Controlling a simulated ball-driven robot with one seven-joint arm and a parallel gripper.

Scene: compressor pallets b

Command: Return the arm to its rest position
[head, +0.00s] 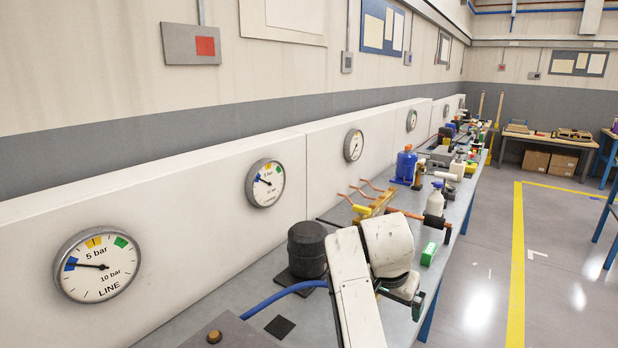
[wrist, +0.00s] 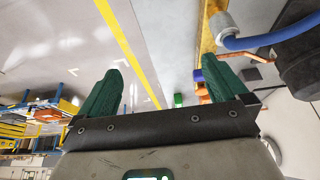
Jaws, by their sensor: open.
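My gripper (wrist: 163,82) shows in the wrist view with its two green fingers wide apart and nothing between them. In the head view, my white arm (head: 355,285) is bent over the near part of the grey workbench. Its gripper end lies at the bench's right edge and is mostly hidden behind the arm links. Below the fingers, the wrist view shows the bench edge and the floor with a yellow line (wrist: 124,35).
A black cylindrical unit (head: 306,250) and a blue hose (head: 285,294) are close left of my arm. A green box (head: 429,253), a white bottle (head: 435,201) and a blue canister (head: 405,166) stand farther along the bench. The floor aisle (head: 480,265) on the right is clear.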

